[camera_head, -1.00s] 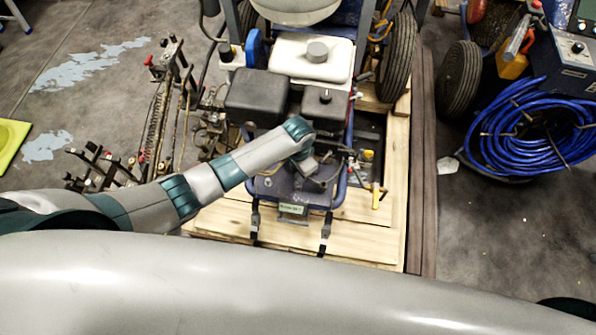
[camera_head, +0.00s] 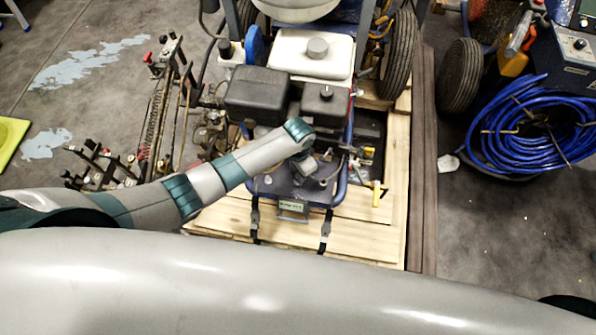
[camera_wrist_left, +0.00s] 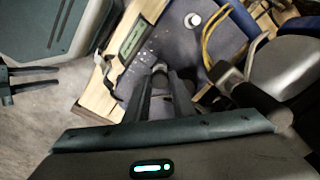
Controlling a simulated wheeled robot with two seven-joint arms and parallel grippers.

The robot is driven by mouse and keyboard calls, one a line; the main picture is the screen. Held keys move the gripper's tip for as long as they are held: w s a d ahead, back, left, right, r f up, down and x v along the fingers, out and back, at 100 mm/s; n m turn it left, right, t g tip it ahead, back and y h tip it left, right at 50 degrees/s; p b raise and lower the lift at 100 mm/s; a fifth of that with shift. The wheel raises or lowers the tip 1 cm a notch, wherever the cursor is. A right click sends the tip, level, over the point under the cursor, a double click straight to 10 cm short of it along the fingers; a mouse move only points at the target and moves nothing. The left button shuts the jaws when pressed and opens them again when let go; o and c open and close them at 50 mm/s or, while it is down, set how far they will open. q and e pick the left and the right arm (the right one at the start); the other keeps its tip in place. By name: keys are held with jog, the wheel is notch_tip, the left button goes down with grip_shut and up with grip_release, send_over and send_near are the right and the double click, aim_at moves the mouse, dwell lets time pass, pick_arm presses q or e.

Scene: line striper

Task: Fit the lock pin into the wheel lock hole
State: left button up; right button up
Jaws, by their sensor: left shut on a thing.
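My left gripper (camera_head: 318,178) is over the blue-grey front deck (camera_head: 275,187) of the line striper in the head view. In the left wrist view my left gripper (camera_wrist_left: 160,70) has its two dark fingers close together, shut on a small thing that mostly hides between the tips. I take it to be the lock pin, but its shape is not clear. The deck (camera_wrist_left: 165,45) lies beyond the fingertips. I cannot make out the wheel lock hole. My right gripper (camera_wrist_left: 58,77) seems to show at the left edge of the wrist view, its two fingers apart and empty.
A pale round knob (camera_wrist_left: 193,20) and yellow cable (camera_wrist_left: 212,30) are near the fingers. The striper's black engine covers (camera_head: 257,95) stand behind the arm. A yellow-handled strap or tool (camera_head: 377,193) is at the right. A blue hose coil (camera_head: 530,125) lies on the floor.

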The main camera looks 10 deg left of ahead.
dwell(0.5)
pick_arm(q)
jog(key=shift+f+b, duration=0.35)
jog(key=shift+f, duration=0.35)
jog(key=o, duration=1.4)
